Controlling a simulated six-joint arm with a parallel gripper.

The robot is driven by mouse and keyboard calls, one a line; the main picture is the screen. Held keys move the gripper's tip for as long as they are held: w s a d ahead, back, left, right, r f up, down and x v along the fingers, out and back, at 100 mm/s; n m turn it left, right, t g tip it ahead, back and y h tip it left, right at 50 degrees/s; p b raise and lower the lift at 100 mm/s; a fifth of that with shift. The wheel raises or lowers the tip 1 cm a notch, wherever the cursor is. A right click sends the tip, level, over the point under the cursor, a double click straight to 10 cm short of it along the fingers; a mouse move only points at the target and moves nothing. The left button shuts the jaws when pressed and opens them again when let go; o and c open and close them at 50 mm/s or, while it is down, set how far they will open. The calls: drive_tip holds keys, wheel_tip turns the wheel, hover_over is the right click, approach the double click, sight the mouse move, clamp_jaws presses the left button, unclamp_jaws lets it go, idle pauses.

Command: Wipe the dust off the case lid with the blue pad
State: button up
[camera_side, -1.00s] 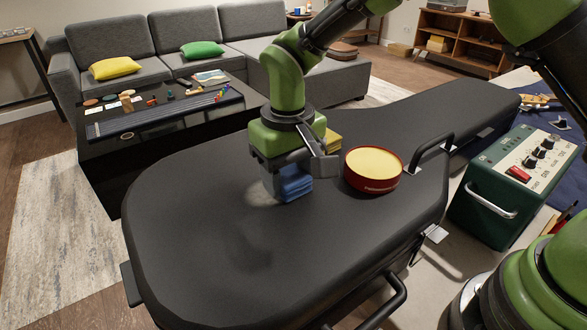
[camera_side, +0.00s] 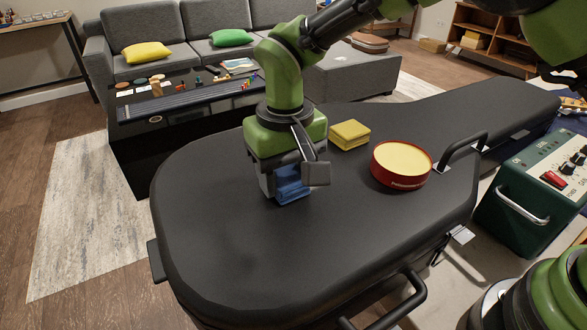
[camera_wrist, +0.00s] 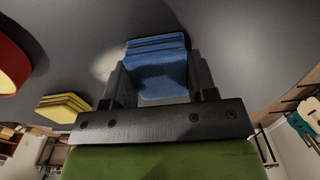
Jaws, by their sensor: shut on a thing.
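The blue pad (camera_side: 291,188) is held between the jaws of my gripper (camera_side: 288,178), low over the black case lid (camera_side: 230,245). I cannot tell whether it touches the lid. In the wrist view the folded blue pad (camera_wrist: 158,72) sits between both fingers. A pale, dusty-looking patch (camera_wrist: 108,62) shows on the lid beside the pad in the wrist view. In the side view my gripper and the pad cover that area.
A red round tin with a yellow top (camera_side: 400,165) and a stack of yellow pads (camera_side: 349,134) stand on the lid, right of my gripper. A handle (camera_side: 465,148) rises at the right edge. A green amplifier (camera_side: 525,205) stands beyond. The lid's front left is clear.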

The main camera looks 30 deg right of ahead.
idle(0.3)
drive_tip(key=shift+d, duration=2.95)
drive_tip(key=shift+a, duration=3)
drive_tip(key=shift+d+f, duration=0.15)
drive_tip(key=shift+d, duration=2.9)
